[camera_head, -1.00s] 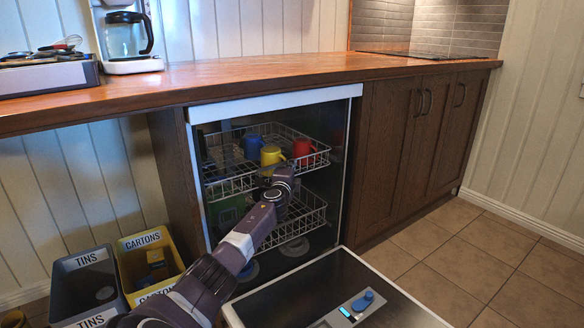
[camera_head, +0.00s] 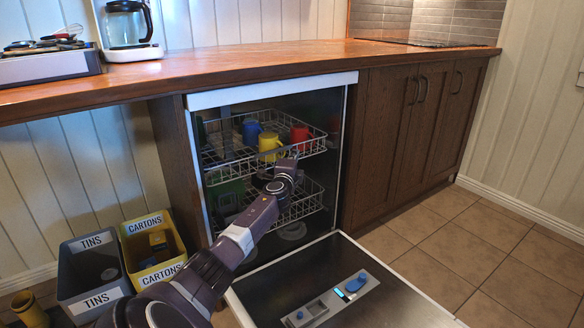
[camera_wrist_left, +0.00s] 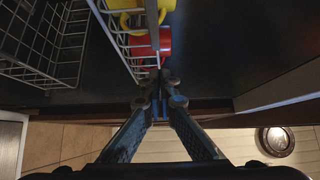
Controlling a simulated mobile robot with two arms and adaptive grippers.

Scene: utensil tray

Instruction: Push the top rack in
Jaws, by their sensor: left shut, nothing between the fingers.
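The top rack (camera_head: 225,171) is a wire basket inside the open dishwasher, partly out past the opening. It holds a blue mug (camera_head: 251,131), a yellow mug (camera_head: 269,147) and a red mug (camera_head: 300,135). My left arm reaches to the rack's front; the wrist hides the left gripper's fingertips in the head view. In the left wrist view my left gripper (camera_wrist_left: 160,84) is shut and empty, its tips at the end of the top rack's wire side (camera_wrist_left: 122,40), close to the red mug (camera_wrist_left: 150,42). Contact is hard to tell. My right gripper is out of view.
The lower rack (camera_head: 303,203) sits below, partly behind my arm. The dishwasher door (camera_head: 400,305) lies open in front. A grey tins bin (camera_head: 72,288) and a yellow cartons bin (camera_head: 136,280) stand at left. The wooden counter (camera_head: 240,75) runs above.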

